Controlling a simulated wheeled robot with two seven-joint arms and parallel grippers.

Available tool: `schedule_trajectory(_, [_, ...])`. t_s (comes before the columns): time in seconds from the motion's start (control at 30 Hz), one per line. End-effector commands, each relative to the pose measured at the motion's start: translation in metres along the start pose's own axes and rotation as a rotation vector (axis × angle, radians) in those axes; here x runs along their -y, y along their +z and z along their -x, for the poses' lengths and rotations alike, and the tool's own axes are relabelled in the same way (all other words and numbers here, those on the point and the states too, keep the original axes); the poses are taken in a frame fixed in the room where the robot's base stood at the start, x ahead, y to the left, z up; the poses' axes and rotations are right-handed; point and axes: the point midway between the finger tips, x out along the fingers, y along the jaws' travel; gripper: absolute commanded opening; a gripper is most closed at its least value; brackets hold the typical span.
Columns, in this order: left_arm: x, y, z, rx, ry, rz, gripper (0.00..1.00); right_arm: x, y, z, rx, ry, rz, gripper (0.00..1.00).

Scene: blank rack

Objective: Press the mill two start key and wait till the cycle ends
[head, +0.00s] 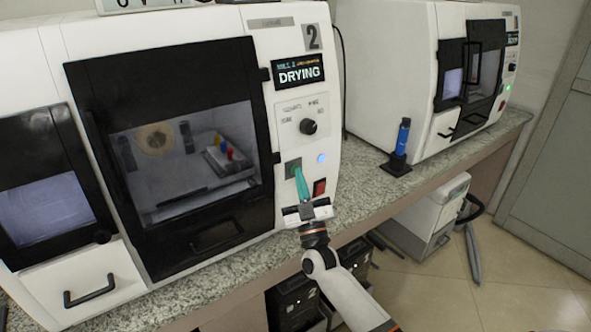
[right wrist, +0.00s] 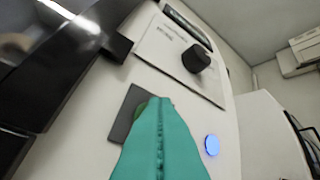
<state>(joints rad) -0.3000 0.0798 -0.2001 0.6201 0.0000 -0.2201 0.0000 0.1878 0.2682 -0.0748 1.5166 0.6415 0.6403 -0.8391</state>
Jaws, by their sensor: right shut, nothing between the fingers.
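Mill two (head: 288,30) is a white machine with a black-framed window door, marked "2". Its display (head: 299,72) reads "DRYING". The start key (head: 293,168) is a green button on a dark square plate; the plate also shows in the right wrist view (right wrist: 127,114). My right gripper (head: 298,172) is shut and empty, its teal fingertips at the key and covering most of it. I cannot tell whether they touch it. A round blue light (head: 321,158) glows beside the key, and a red switch (head: 319,187) sits below. My left gripper is not in view.
A black knob (head: 308,127) is above the key. Colored pieces (head: 220,148) show behind the closed door. A blue tool in a black stand (head: 401,145) is on the granite counter (head: 360,190). Another mill (head: 395,60) stands at right.

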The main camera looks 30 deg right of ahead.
Motion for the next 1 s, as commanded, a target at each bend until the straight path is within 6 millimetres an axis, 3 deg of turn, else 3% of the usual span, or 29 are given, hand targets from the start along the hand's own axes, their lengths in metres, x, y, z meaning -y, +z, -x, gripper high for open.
schedule_trajectory(0.63, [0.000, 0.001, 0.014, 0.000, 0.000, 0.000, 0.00, 0.009, 0.010, 0.012, -0.002, 0.001, 0.000, 0.00])
schedule_trajectory(1.0, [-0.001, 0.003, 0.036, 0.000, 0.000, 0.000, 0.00, 0.028, 0.028, 0.037, -0.003, 0.000, 0.000, 0.00])
